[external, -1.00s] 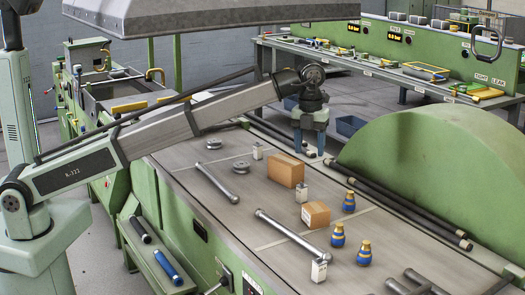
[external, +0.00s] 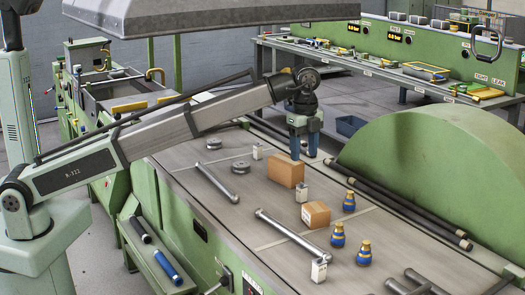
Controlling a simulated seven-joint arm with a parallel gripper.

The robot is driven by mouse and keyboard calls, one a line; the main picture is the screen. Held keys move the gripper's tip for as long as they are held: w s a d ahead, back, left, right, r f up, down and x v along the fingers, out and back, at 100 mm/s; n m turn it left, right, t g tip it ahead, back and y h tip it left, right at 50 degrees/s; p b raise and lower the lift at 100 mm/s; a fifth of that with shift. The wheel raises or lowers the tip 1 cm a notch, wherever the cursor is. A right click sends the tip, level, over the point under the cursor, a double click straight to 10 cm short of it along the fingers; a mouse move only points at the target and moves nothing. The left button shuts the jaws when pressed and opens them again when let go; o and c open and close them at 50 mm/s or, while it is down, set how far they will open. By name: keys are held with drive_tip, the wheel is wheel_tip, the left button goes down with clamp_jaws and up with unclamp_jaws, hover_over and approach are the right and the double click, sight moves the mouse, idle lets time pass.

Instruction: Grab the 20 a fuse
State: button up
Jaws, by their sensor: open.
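My gripper (external: 304,154) is low over the far part of the grey bench top, just behind the larger cardboard box, with its two blue fingers apart. Small items at that spot are now mostly hidden by the fingers, and I cannot tell whether one is between them. Small white block-like parts stand upright on the bench: one left of the gripper (external: 258,151), one right of the larger box (external: 302,190) and one at the near edge (external: 319,270). Their labels are too small to read, so I cannot tell which is the 20 A fuse.
A larger cardboard box (external: 286,170) stands just in front of the gripper. A smaller box (external: 316,214), blue-and-yellow bottles (external: 349,201), metal rods (external: 292,232) and grey spools (external: 240,167) are spread over the bench. Dark bars (external: 400,205) lie along the right side, beside a green rounded housing (external: 445,165).

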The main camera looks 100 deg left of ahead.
sight(302, 190)
wheel_tip(302, 190, down, 13)
drive_tip(key=shift+s+f, duration=0.1)
drive_tip(key=shift+s, duration=0.05)
idle(0.6)
drive_tip(key=shift+c, duration=0.4)
drive_tip(key=c, duration=1)
